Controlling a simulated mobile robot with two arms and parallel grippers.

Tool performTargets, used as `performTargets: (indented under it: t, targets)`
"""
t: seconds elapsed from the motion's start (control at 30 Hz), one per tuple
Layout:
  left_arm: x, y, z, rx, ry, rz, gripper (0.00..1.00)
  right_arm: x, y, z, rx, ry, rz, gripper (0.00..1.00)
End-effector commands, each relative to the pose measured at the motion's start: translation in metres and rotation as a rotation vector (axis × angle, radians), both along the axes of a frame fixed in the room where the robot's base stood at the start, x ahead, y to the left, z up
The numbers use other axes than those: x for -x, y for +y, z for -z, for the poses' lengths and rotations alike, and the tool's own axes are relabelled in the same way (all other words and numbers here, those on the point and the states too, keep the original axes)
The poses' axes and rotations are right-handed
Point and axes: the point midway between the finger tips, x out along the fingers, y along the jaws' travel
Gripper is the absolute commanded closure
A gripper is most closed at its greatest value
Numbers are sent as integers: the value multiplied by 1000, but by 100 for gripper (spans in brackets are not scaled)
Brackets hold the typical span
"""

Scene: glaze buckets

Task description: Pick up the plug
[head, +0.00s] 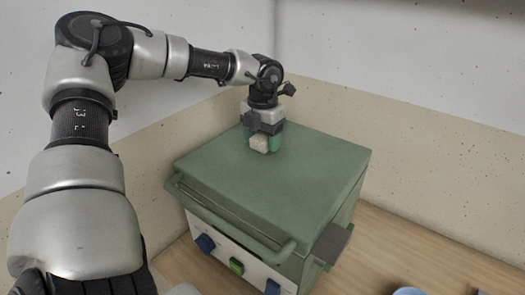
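The plug (259,143) is a small pale beige block on the top of the green box-shaped unit (310,165), toward its back left. My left gripper (262,138) points down over it, with a green finger on either side of the plug. The plug shows between the fingertips, and no clear gap is visible on either side. I cannot tell whether the fingers press on it. The plug's back and upper part are hidden by the gripper. My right gripper is not in view.
The green unit has a front bar handle (235,222), blue and green knobs (236,266) and a grey side bracket (332,243). It stands on a wooden table (400,245) near the wall. A light blue round thing (408,291) is cut off at the bottom edge.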

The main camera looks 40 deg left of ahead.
Motion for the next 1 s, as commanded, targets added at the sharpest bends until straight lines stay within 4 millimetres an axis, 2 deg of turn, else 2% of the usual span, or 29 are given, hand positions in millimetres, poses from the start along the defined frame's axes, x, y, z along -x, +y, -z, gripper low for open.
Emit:
performTargets:
  t: [0.03,0.23,0.47,0.57,1.0]
  targets:
    - [0,0,0,0,0,0,44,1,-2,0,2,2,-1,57]
    - [0,0,0,0,0,0,74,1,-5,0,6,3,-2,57]
    - [0,0,-1,-1,-1,0,75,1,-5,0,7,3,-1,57]
    - [-1,0,-9,-2,-5,0,75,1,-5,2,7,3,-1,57]
    - [0,0,-88,-2,-3,-1,75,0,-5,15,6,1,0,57]
